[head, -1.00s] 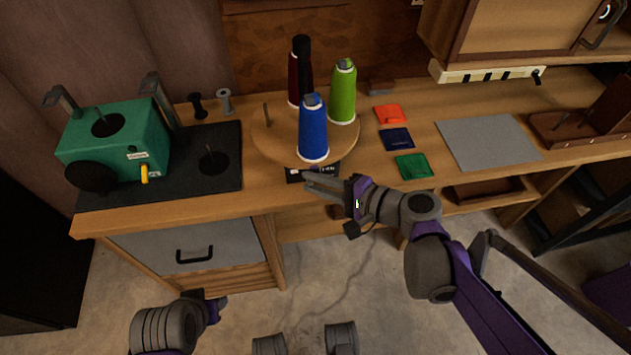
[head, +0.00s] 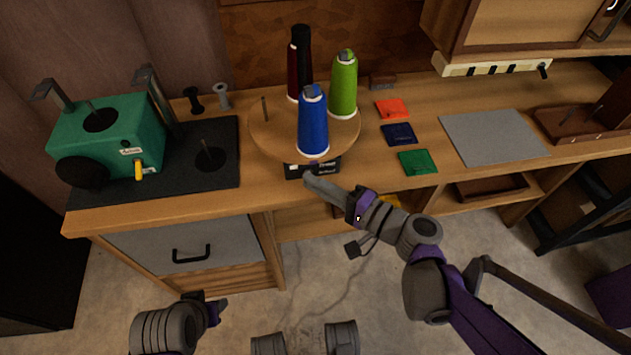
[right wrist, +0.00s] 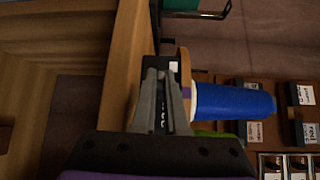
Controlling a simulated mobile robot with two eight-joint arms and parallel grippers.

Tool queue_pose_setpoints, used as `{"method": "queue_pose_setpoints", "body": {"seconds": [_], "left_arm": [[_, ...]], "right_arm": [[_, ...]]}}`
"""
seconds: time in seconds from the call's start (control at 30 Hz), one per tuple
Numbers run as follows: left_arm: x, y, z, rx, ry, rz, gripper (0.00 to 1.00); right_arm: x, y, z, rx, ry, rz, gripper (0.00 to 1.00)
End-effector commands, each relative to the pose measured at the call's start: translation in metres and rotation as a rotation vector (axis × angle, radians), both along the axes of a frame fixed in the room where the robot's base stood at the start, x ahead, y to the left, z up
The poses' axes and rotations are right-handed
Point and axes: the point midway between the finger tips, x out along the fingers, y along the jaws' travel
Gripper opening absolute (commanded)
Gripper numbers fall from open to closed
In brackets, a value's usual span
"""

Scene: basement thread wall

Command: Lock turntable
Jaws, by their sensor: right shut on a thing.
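The round wooden turntable (head: 277,143) stands on the workbench and carries a blue cone (head: 312,122), a green cone (head: 344,88) and a dark red cone (head: 293,75). A black base with white lettering (head: 325,169) shows at its front edge. My right gripper (head: 311,181) is at the front of this base, its fingers together on a small part, seemingly the turntable lock, which the fingers hide. In the right wrist view the gripper (right wrist: 162,75) points at the black base (right wrist: 173,68) beside the blue cone (right wrist: 233,101). My left gripper (head: 216,308) is low at the left, its jaws unclear.
A green machine (head: 110,145) on a black mat stands at the left, with two small spools (head: 222,96) behind. Orange, navy and green packets (head: 416,161) and a grey mat (head: 490,138) lie to the right. An open shelf is below the bench edge.

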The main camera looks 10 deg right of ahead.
Motion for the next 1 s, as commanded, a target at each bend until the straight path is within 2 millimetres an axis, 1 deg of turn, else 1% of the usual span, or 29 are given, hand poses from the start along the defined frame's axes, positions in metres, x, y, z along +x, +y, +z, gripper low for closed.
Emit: {"method": "queue_pose_setpoints", "body": {"seconds": [0.07,0.37,0.4,0.47,0.8,0.9,1.0], "left_arm": [[0.001,0.000,-0.004,0.000,0.001,0.000,0.45],[0.001,0.000,-0.003,0.000,0.001,0.000,0.45],[0.001,0.000,-0.003,0.000,0.001,0.000,0.45],[0.001,0.000,-0.003,0.000,0.001,0.000,0.45],[0.000,0.000,-0.003,0.000,0.001,0.000,0.45],[0.000,0.000,0.000,0.000,0.000,0.000,0.45],[0.000,0.000,0.003,0.000,-0.001,0.000,0.45]], "right_arm": [[0.000,0.000,-0.003,-0.002,-0.028,-0.001,0.00],[-0.001,0.000,-0.002,-0.004,-0.039,-0.001,0.00],[-0.001,0.000,-0.002,-0.003,-0.038,-0.001,0.12],[-0.001,0.000,-0.002,-0.003,-0.038,-0.001,0.23],[-0.002,-0.002,-0.001,-0.002,-0.037,-0.002,0.24],[-0.008,-0.009,0.000,-0.003,-0.038,-0.005,0.24],[-0.020,-0.021,0.001,-0.004,-0.039,-0.007,0.24]]}}
